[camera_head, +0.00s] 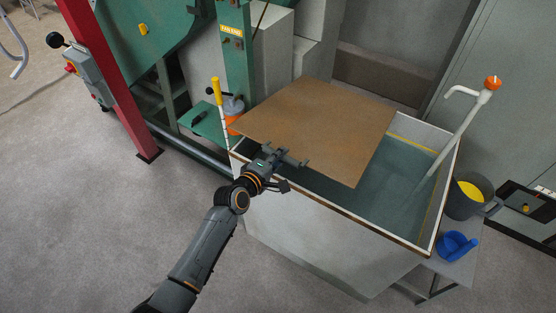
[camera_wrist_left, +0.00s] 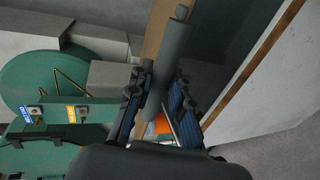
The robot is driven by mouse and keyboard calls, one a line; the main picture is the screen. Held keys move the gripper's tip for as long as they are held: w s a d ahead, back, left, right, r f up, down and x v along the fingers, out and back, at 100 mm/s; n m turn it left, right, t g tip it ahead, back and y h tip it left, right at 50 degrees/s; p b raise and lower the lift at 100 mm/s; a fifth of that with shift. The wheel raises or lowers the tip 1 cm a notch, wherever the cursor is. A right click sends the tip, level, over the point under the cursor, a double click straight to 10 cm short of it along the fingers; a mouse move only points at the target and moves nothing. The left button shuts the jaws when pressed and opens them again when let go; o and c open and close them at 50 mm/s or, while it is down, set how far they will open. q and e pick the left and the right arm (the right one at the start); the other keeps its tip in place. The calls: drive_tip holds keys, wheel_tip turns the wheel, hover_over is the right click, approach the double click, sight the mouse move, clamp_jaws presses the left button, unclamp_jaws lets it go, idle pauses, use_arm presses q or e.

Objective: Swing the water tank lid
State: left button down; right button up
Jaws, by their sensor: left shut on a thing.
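The water tank (camera_head: 330,238) is a pale box with dark water showing on its right side and front strip. Its lid (camera_head: 322,125), a flat brown board, lies turned at an angle over the tank's left and back part. My left gripper (camera_head: 282,160) is at the lid's front left edge. In the left wrist view the gripper's fingers (camera_wrist_left: 157,100) are shut on a dark grey bar-shaped handle (camera_wrist_left: 168,62), with the lid's brown edge (camera_wrist_left: 153,32) behind it. My right gripper is not in view.
A white pipe with an orange knob (camera_head: 493,82) rises from the tank's right side. A dark bucket with yellow contents (camera_head: 470,195) and a blue scoop (camera_head: 456,245) stand at the right. A red post (camera_head: 108,75) and green machine (camera_head: 150,35) are at the left. The front floor is clear.

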use_arm(q)
drive_tip(key=shift+w+d+r+b, duration=0.1)
drive_tip(key=shift+w+r+b, duration=0.15)
drive_tip(key=shift+r, duration=0.25)
drive_tip(key=w+d+r+p, duration=0.1)
drive_tip(key=r+p, duration=0.4)
drive_tip(key=r, duration=0.1)
drive_tip(key=w+d+r+p, duration=0.2)
drive_tip(key=r+p, duration=0.3)
drive_tip(key=r, duration=0.2)
drive_tip(key=shift+w, duration=0.3)
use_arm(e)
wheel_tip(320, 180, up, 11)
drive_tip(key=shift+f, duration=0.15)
use_arm(q)
drive_tip(key=shift+r, duration=0.15)
